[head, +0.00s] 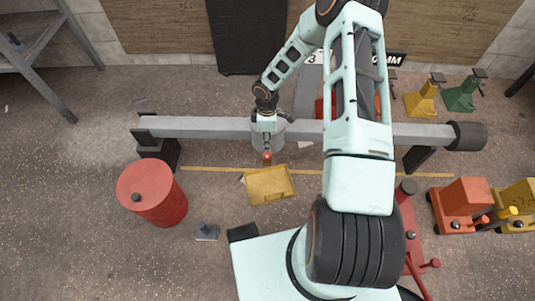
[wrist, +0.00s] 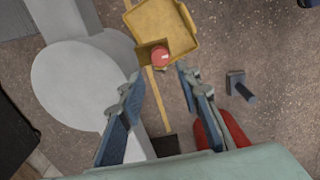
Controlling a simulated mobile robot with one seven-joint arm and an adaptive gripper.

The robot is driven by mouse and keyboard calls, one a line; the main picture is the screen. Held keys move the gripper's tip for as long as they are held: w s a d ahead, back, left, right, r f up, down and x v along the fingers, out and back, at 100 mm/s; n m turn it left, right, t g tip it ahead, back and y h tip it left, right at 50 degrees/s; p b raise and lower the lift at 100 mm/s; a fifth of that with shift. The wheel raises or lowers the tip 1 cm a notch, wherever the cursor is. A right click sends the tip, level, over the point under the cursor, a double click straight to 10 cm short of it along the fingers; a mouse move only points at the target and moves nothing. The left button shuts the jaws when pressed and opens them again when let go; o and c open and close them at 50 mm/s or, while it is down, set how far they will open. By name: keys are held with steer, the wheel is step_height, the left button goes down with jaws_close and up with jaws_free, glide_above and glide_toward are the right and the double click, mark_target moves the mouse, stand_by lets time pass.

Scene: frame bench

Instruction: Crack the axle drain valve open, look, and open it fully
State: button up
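The drain valve shows as a small red knob (head: 267,157) below the middle of the grey axle (head: 200,127). In the wrist view the red knob (wrist: 160,56) sits beside a small yellowish block, with the fluid tray behind it. The axle's round grey housing (wrist: 80,85) fills the left of that view. My gripper (head: 267,148) is at the knob's upper side in the head view. In the wrist view my gripper (wrist: 158,76) has its two fingers apart, with the knob just beyond the gap between the tips. I cannot tell whether they touch it. No fluid is visible.
A yellow tray (head: 270,197) lies on the floor below the valve; it also shows in the wrist view (wrist: 178,20). A red drum (head: 150,190) stands at left. Yellow (head: 420,101) and green (head: 460,97) stands are at upper right.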

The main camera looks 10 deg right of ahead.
mark_target(267, 154)
step_height(267, 154, down, 9)
steer(key=b, duration=0.2)
steer(key=shift+b, duration=0.4)
steer(key=shift+c, duration=0.4)
jaws_close()
